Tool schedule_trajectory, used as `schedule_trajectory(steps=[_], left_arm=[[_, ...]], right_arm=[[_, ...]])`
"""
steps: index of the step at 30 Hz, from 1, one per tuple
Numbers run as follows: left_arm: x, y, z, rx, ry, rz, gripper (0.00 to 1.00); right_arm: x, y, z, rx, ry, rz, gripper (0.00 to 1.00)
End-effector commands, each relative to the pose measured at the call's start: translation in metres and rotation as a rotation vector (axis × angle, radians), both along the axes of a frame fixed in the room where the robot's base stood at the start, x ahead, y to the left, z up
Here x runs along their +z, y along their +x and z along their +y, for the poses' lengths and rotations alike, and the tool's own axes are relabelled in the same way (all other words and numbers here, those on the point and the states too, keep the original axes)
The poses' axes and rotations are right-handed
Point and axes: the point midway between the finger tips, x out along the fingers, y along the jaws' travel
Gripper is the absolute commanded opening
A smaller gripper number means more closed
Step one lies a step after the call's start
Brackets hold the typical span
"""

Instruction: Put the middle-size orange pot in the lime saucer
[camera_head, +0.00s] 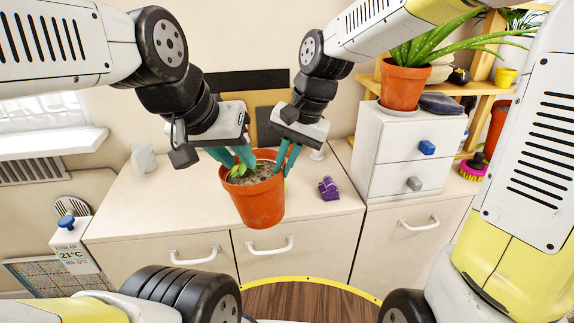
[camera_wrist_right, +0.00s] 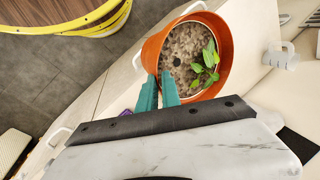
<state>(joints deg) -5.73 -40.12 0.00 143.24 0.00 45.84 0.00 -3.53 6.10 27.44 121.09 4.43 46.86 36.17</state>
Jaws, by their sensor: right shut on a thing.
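The orange pot (camera_head: 259,203) holds soil and a small green seedling. It hangs upright or slightly tilted in front of the cabinet top, and also shows in the right wrist view (camera_wrist_right: 153,52). My right gripper (camera_head: 286,168) is shut on the pot's rim, at its right side in the head view; its teal fingers also show in the right wrist view (camera_wrist_right: 158,92). My left gripper (camera_head: 234,160) is by the left rim with its fingers apart. Whether it touches the pot is unclear.
A low cabinet (camera_head: 125,212) has a purple object (camera_head: 328,188) on top. A white drawer unit (camera_head: 408,140) carries a larger orange pot (camera_head: 402,86) with a spiky plant. A round wooden surface with a yellow rim (camera_head: 308,279) is at the bottom. The cabinet top's left part is mostly free.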

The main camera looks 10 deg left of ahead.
Motion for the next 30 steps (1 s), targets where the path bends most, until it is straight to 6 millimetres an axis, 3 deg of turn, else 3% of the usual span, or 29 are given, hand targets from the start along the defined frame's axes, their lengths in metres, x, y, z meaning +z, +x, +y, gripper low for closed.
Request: schedule_trajectory(steps=[18,24,30], left_arm=[[0.000,0.000,0.000,0.000,0.000,0.000,0.29],[0.000,0.000,0.000,0.000,0.000,0.000,0.29],[0.000,0.000,0.000,0.000,0.000,0.000,0.29]], right_arm=[[-0.010,0.121,0.021,-0.001,0.004,-0.002,0.00],[-0.011,0.138,0.023,-0.001,0.003,-0.003,0.00],[-0.022,0.139,0.023,-0.002,0.001,-0.002,0.00]])
